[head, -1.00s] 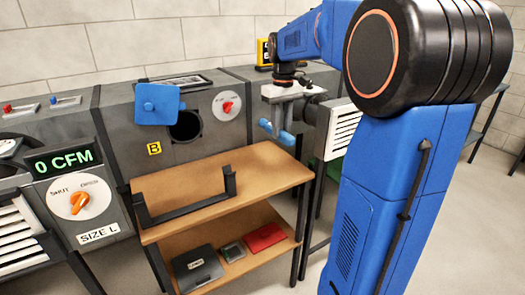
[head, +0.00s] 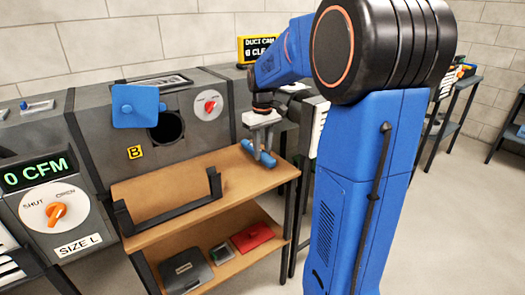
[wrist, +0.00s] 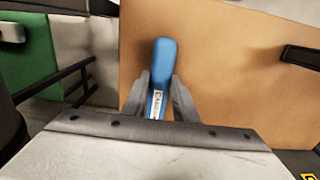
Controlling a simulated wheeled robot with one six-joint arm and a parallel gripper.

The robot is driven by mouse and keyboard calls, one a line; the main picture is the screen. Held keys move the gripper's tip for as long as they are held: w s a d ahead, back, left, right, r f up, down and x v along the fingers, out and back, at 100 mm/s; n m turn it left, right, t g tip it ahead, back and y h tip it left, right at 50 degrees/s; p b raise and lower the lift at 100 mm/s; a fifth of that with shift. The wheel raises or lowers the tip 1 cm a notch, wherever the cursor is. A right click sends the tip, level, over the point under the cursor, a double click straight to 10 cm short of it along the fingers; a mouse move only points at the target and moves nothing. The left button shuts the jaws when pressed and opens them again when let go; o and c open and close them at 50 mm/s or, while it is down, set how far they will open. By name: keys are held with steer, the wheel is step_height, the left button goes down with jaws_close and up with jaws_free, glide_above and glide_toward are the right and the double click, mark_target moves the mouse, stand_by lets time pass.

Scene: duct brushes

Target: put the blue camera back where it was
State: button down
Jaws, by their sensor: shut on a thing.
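The blue camera (head: 258,154) is a short blue cylinder. My gripper (head: 261,148) is shut on it and holds it over the right part of the wooden shelf top (head: 230,180). From the head view I cannot tell whether it touches the shelf. In the wrist view the camera (wrist: 164,65) stands out between the two grey fingers (wrist: 161,97), with a small white label on it. Wood is behind it. A black bracket (head: 165,215) with two upright ends stands on the shelf top, left of my gripper.
A grey duct has a round dark opening (head: 167,127), a raised blue flap (head: 137,106) and a yellow B label (head: 135,152). The lower shelf holds a dark case (head: 186,271), a small grey device (head: 221,253) and a red item (head: 252,236). The shelf top before the bracket is clear.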

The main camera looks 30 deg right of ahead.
mark_target(263, 153)
steer(key=shift+f, duration=0.15)
steer(key=c, duration=1.4)
jaws_free()
step_height(263, 153, up, 12)
